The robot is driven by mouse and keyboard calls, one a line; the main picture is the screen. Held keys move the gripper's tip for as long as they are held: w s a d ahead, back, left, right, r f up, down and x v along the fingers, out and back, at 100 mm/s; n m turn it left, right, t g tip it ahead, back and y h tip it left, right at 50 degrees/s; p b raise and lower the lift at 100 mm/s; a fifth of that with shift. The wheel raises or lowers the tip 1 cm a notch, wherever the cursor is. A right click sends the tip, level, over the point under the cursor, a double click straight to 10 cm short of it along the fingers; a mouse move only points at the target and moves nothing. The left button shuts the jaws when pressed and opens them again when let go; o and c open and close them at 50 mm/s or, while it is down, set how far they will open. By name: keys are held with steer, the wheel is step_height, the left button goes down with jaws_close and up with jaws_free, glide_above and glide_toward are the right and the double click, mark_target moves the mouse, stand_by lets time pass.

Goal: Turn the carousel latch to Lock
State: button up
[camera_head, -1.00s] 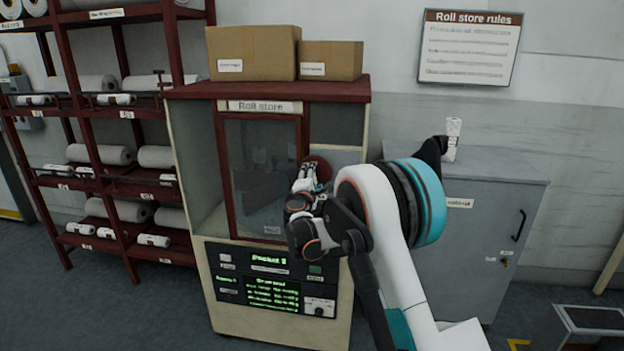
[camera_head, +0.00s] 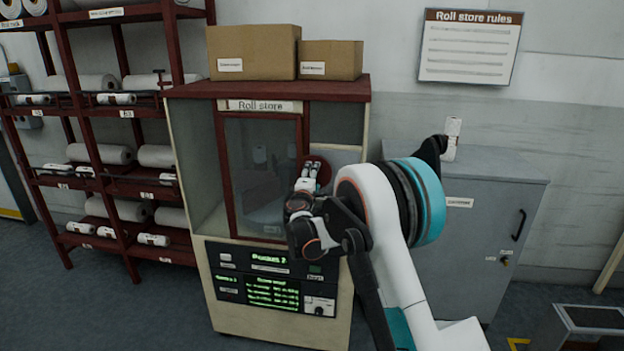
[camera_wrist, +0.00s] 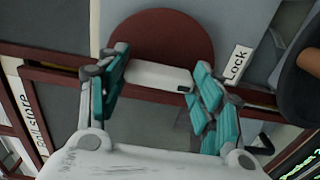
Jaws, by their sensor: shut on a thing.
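The latch is a white bar (camera_wrist: 150,75) with a dark end, mounted on a dark red round disc (camera_wrist: 165,35). The disc also shows in the head view (camera_head: 323,166), on the right side of the roll store cabinet (camera_head: 200,190). A white label reading "Lock" (camera_wrist: 237,63) sits right of the disc in the wrist view. The bar lies nearly level there, its dark end towards the label side. My gripper (camera_wrist: 160,74) has its teal fingers on either end of the bar and is shut on it. In the head view my gripper (camera_head: 308,180) partly covers the disc and hides the bar.
The cabinet has a red-framed glass door (camera_head: 262,175) left of my gripper and a control panel (camera_head: 272,280) below. Cardboard boxes (camera_head: 252,52) stand on top. A grey cabinet (camera_head: 485,250) is at right, and a red rack (camera_head: 115,140) of rolls at left.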

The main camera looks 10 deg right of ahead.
steer(key=o, duration=1.1)
steer(key=shift+c, duration=0.2)
steer(key=shift+s, duration=0.1)
steer(key=v, duration=1.2)
steer(key=s+d+r+m+g, duration=0.35)
steer(key=s+d, duration=0.35)
steer(key=s, duration=0.4)
steer(key=s+d+r+m+g, duration=0.35)
steer(key=s+d+m, duration=0.2)
steer(key=s, duration=0.45)
steer(key=s+a+f+m+g+y, duration=0.1)
steer(key=s+f+m+y, duration=0.1)
steer(key=s, duration=1.1)
steer(key=s+a+f+m+g+y, duration=0.2)
steer(key=s+f+m+y, duration=0.1)
steer(key=s, duration=1.1)
steer(key=shift+s+f+y, duration=0.2)
steer(key=shift+f+y, duration=0.1)
steer(key=shift+f, duration=0.5)
